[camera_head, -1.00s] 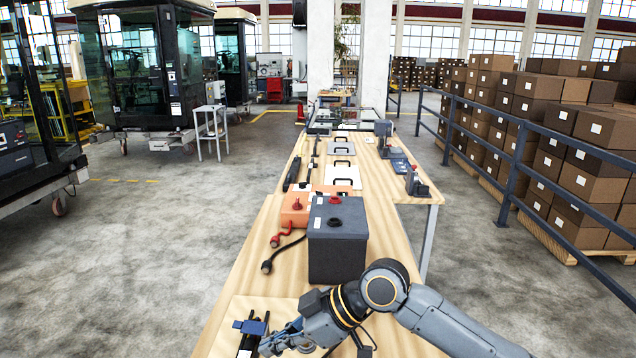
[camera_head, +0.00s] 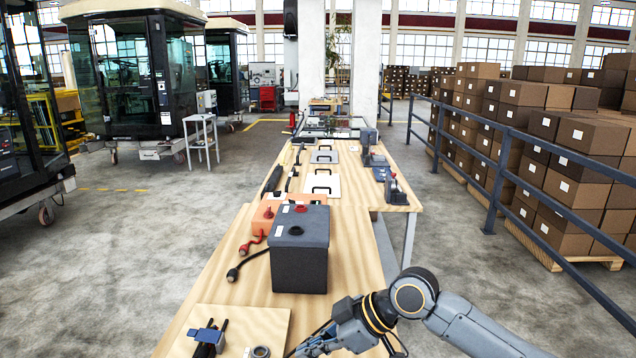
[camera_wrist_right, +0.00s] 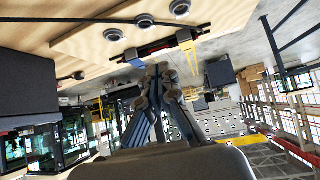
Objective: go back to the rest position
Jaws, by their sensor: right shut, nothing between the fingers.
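My right gripper (camera_head: 308,349) is low in the head view, at the bottom edge, to the right of the light wooden board. Its fingertips are partly cut off there. In the right wrist view its fingers (camera_wrist_right: 160,76) are together with nothing between them. A dark grey battery box (camera_head: 300,262) stands on the long wooden bench (camera_head: 222,285), beyond the gripper and apart from it. My left gripper is not in view.
The wooden board (camera_head: 262,318) carries a black tool with a blue clip (camera_head: 208,338) and a grey ring (camera_head: 260,352). An orange box (camera_head: 264,216) with cables is beside the battery. A blue railing (camera_head: 520,185) runs along the right. Floor is open on the left.

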